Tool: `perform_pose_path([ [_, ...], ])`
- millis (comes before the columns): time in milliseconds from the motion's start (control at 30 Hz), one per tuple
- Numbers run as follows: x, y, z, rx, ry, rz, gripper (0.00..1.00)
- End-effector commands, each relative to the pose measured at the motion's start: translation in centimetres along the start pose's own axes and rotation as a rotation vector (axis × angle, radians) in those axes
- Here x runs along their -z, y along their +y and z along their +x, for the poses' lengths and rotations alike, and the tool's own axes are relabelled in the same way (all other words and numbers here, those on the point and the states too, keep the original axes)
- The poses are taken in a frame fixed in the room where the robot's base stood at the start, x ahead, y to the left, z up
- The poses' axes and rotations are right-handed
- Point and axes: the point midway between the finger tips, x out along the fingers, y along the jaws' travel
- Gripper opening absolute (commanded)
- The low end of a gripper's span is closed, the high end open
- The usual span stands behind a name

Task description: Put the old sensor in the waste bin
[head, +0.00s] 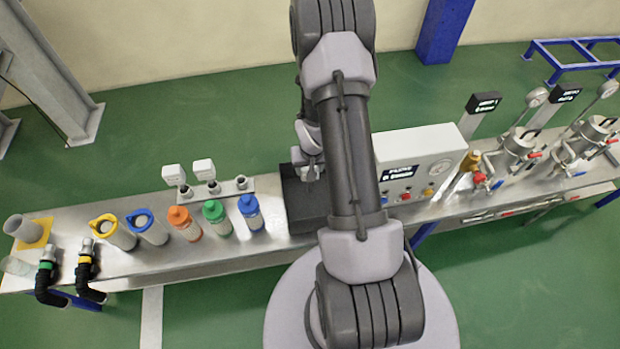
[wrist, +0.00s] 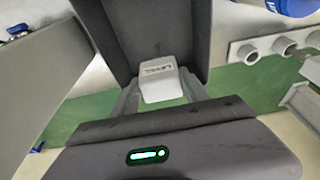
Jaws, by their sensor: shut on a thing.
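The old sensor, a small white block with dark lettering (wrist: 160,80), is between the two fingers of my gripper (wrist: 160,92) in the wrist view. My gripper is shut on it. The dark grey waste bin (wrist: 198,30) lies behind the sensor in that view, its walls around it in the picture. In the head view the bin (head: 305,208) stands on the bench, and my gripper (head: 311,172) is at its far side, over or at its opening. My arm partly covers the bin. I cannot tell how deep the sensor sits relative to the rim.
Left of the bin, a rail (head: 222,187) carries two white sensors (head: 204,168) and a bare socket. Blue (head: 250,212), green (head: 216,215) and orange (head: 184,222) bottles stand in front of it. A control box with a gauge (head: 420,160) stands close on the right.

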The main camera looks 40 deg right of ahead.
Motion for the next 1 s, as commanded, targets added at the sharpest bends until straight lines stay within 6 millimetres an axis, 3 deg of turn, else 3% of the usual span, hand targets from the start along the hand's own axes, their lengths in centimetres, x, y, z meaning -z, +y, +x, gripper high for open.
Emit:
perform_pose_path([
  [33, -0.4, 0.0, 1.4, 0.0, -0.002, -0.001, 0.1],
  [67, -0.5, 0.0, 1.6, 0.0, -0.001, -0.001, 0.1],
  [400, -0.5, 0.0, 1.7, 0.0, -0.001, -0.001, 0.1],
  [433, -0.5, 0.0, 1.6, 0.0, -0.001, -0.001, 0.56],
  [533, -0.4, 0.0, 1.5, 0.0, -0.001, -0.001, 0.74],
  [833, -0.4, 0.0, 1.3, 0.0, -0.001, -0.001, 0.74],
  [933, -0.2, 0.0, -0.3, 0.0, 0.0, -0.002, 0.74],
  [1000, -0.1, 0.0, -2.3, 0.0, 0.001, -0.003, 0.74],
])
